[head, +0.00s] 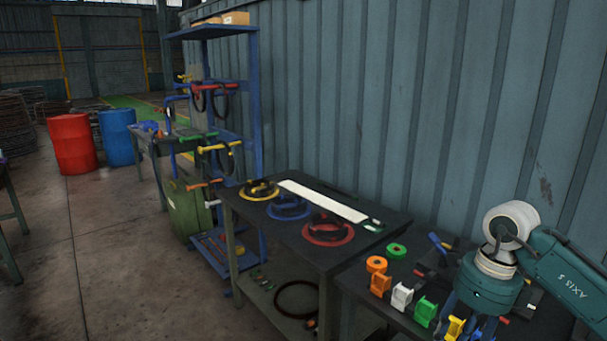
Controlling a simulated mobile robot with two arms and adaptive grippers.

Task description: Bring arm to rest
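Blue parts of what looks like my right gripper (467,322) show below the wrist, close to a yellow piece (455,328). The wrist and the lower picture edge hide much of it, so I cannot tell if it is open or touches the piece. My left arm and gripper are out of view.
Beside the wrist stand orange (380,284), white (401,297) and green (425,312) pieces. The dark table (285,232) holds yellow (259,190), blue (289,207) and red (328,231) round items. A blue rack (254,110) stands behind, against a corrugated wall. Floor at left is mostly clear.

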